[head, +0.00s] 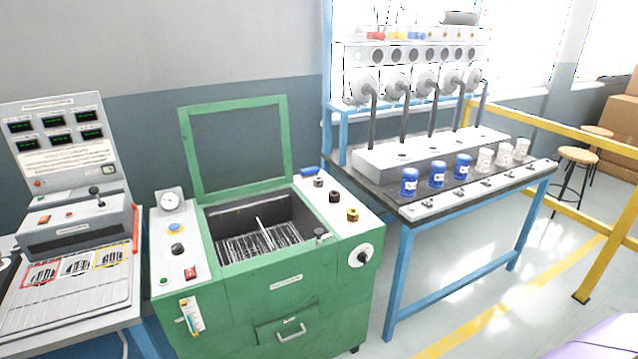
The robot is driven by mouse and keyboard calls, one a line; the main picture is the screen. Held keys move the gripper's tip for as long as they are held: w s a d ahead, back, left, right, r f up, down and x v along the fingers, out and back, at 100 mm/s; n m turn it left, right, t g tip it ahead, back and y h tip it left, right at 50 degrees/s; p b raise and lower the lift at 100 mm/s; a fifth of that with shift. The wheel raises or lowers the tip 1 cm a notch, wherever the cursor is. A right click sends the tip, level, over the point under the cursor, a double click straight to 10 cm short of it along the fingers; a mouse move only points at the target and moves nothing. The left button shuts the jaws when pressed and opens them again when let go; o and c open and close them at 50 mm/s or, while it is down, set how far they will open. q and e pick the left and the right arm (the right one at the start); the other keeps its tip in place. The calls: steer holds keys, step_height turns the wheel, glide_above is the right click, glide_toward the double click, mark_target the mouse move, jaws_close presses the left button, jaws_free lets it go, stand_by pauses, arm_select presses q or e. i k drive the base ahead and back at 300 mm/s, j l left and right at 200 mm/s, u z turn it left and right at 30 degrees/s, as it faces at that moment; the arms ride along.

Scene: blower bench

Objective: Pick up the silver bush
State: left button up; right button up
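A green machine (290,305) with an open lid stands in the middle of the head view. On its right top panel, small cylindrical parts stand in a row: a silver-grey one (318,181) at the back, a dark one (334,196), and a brass-coloured one (353,214) at the front. The silver-grey one looks like the silver bush, but it is small. Another grey metal piece (321,233) sits at the front right corner of the machine's opening; I cannot tell whether it is a latch or a loose part. Neither gripper is in view.
A blue item (309,172) lies behind the row. The lid frame (236,145) stands upright behind the basin. To the right, a blue-legged bench (470,205) holds blue and white jars. A control console (75,240) stands left. Yellow rails (560,135) and stools are at right.

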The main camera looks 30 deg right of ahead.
mark_target(318, 181)
steer(key=l+z, duration=0.1)
steer(key=l, duration=0.35)
steer(key=i+l, duration=0.15)
steer(key=l, duration=0.3)
steer(key=l+z, duration=0.15)
steer(key=l, duration=0.3)
steer(key=i+l, duration=0.15)
steer(key=l, duration=0.25)
steer(key=l+z, duration=0.05)
